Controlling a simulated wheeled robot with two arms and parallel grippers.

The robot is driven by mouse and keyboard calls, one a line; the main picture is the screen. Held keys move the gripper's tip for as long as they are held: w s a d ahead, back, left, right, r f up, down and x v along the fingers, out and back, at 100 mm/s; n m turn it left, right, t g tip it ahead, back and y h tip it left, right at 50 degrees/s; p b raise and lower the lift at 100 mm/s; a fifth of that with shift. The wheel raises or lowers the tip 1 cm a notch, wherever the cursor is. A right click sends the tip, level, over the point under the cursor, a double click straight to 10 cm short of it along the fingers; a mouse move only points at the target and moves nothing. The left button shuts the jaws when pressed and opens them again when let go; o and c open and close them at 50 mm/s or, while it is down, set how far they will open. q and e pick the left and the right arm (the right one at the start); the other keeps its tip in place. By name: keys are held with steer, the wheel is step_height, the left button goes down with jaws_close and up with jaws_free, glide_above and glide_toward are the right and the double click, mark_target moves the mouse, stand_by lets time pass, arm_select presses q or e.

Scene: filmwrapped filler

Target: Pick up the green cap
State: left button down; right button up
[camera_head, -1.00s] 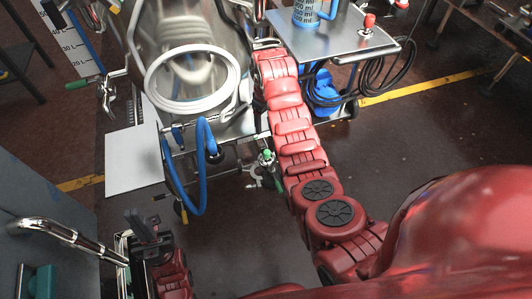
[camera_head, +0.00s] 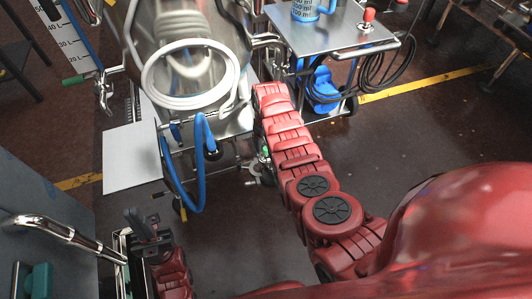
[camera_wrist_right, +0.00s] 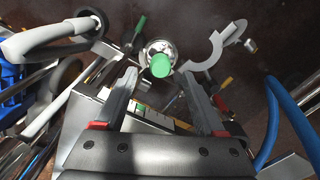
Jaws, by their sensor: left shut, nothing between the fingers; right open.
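The green cap (camera_wrist_right: 160,65) sits on a round silver fitting in the right wrist view. It appears between and just beyond the tips of my right gripper (camera_wrist_right: 158,78), which is open with nothing held. I cannot tell whether the fingers touch it. In the head view, a small green spot beside my right arm (camera_head: 265,152) seems to be the cap, partly hidden; the right gripper is hidden there. My left gripper (camera_head: 148,232) is shut and empty at the lower left, far from the cap.
A metal cart (camera_head: 325,35) is at the upper right. In the wrist view, a curved grey bracket (camera_wrist_right: 215,50) is right of the cap and a blue hose (camera_wrist_right: 290,110) further right.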

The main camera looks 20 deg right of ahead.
mark_target(266, 148)
step_height(266, 148, down, 4)
steer(key=shift+s+d+f+b, duration=0.1)
steer(key=shift+s+b, duration=0.05)
steer(key=shift+b, duration=0.85)
steer(key=shift+c, duration=0.9)
jaws_close()
